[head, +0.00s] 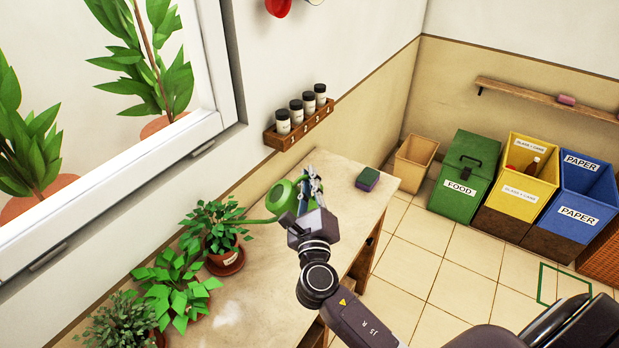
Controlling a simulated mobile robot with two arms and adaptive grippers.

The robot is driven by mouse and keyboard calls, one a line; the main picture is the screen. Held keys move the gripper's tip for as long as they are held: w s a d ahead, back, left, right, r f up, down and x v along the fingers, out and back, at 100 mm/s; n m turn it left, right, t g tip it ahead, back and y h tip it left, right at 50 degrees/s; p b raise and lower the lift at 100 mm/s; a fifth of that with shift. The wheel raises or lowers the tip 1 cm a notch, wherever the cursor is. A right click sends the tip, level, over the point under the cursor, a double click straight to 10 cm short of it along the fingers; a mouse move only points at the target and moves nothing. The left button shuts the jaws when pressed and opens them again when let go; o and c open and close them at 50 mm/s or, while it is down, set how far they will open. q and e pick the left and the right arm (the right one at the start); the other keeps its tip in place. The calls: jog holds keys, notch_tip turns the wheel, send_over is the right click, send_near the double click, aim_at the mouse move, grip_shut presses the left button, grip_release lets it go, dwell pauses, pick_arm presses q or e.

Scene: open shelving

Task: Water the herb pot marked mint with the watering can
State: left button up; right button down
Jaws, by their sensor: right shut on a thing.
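A green watering can (284,193) is at the far part of the wooden table, partly hidden by my right gripper (309,188). My right gripper is shut on it. Its thin spout points left, with the tip close to the leaves of the farthest herb pot (224,262). That pot has a pale label too small to read. A middle herb plant (178,288) and a near herb plant (118,325) stand in line toward the front. Their labels are not visible, so I cannot tell which pot is mint. I cannot tell whether the can touches the table. My left gripper is not in view.
A green and purple sponge (367,179) lies near the table's far right corner. A wall rack (300,131) holds several jars. A window frame (120,165) is on the left. Green, yellow and blue bins (463,175) stand on the floor. The table's middle (262,285) is clear.

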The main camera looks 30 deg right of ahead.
jog(key=shift+w+r+p, duration=0.1)
jog(key=shift+r+p, duration=0.3)
jog(key=shift+p, duration=1.35)
jog(key=shift+f, duration=0.3)
jog(key=shift+d+f, duration=0.15)
jog(key=shift+f, duration=0.15)
notch_tip(320, 180, down, 12)
jog(key=d+m+g+b, duration=0.1)
jog(key=d+m+b, duration=0.1)
jog(key=m+b, duration=0.6)
jog(key=shift+s+g+b, duration=0.3)
jog(key=shift+s+b, duration=0.1)
jog(key=shift+b, duration=2.1)
